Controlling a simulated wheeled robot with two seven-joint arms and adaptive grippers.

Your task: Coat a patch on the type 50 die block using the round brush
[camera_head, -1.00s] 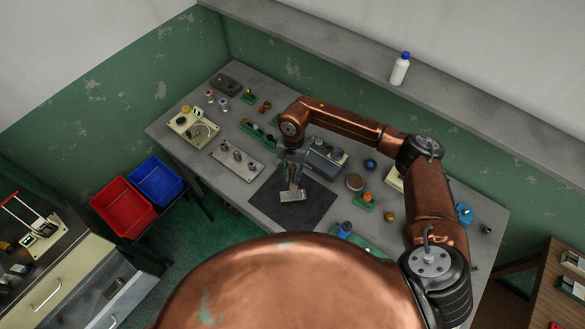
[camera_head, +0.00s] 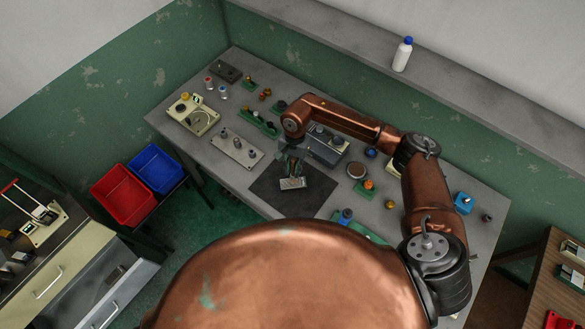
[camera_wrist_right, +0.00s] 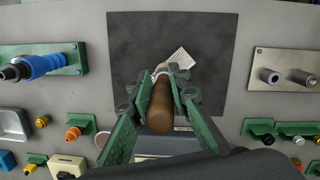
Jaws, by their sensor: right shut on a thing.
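The die block, a light grey ridged piece (camera_head: 292,183), lies on a dark square mat (camera_head: 313,198) on the bench. It also shows in the right wrist view (camera_wrist_right: 183,58), partly hidden by my gripper; I cannot read a type number. My right gripper (camera_head: 291,166) is low over the mat, right by the block. In the wrist view its green fingers (camera_wrist_right: 165,88) are shut on the brown handle of the round brush (camera_wrist_right: 160,108). The brush's far end points at the block's near left part; I cannot tell whether it touches. My left gripper is not in view.
A grey box with knobs (camera_head: 328,145) stands just behind the mat. A metal plate with pegs (camera_head: 237,149) is to its left, a blue-capped part on a green holder (camera_head: 346,217) to its right. A white bottle (camera_head: 402,54) stands on the ledge. The mat's front is clear.

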